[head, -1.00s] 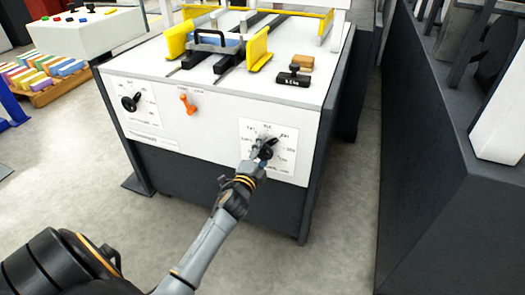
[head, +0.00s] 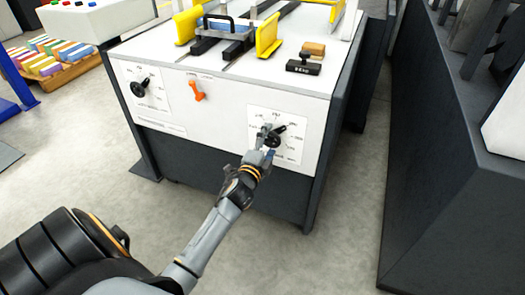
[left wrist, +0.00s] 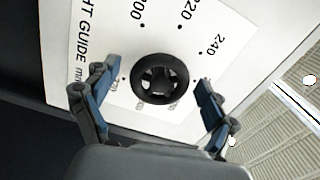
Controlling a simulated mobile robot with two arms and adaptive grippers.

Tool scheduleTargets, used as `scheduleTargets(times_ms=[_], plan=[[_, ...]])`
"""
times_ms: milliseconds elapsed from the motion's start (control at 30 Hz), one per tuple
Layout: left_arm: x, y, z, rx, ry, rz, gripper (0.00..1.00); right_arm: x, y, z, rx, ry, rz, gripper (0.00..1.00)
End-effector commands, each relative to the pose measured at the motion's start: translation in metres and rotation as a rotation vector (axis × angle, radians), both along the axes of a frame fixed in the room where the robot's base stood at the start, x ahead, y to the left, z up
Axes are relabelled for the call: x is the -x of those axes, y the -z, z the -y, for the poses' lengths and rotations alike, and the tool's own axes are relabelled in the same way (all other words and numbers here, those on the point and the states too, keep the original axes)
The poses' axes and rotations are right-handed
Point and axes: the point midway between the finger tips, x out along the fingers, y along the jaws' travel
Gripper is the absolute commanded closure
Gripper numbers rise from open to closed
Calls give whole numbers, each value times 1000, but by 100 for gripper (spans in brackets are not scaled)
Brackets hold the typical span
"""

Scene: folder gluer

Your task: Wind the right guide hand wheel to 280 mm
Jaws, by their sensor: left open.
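The right guide hand wheel (head: 277,134) is black and sits on a white dial plate (head: 296,151) at the right of the machine's front panel. In the head view its black arm points up and to the right. In the left wrist view the wheel (left wrist: 160,60) is a round black rim with spokes, and "220" and "240" are readable on the plate. My left gripper (head: 265,143) is open in front of the wheel; in the left wrist view its fingers (left wrist: 155,102) stand apart on either side of the lower rim, with gaps. The exact setting is unreadable. My right gripper is not in view.
A second black hand wheel (head: 139,89) and an orange lever (head: 196,91) are on the same panel. A black weight (head: 304,66) and a tan block (head: 313,49) lie on top. A dark machine side (head: 445,190) stands right, beyond clear floor.

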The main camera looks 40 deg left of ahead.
Motion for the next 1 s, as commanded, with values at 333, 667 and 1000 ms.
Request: scheduleTargets(times_ms=[333, 667, 1000], plan=[[71, 2, 17, 3, -1, -3, 15, -1, 0, 0, 0, 1, 1, 100], [106, 0, 25, 0, -1, -1, 15, -1, 0, 0, 0, 2, 2, 100], [106, 0, 25, 0, 0, 0, 15, -1, 0, 0, 0, 2, 1, 100]])
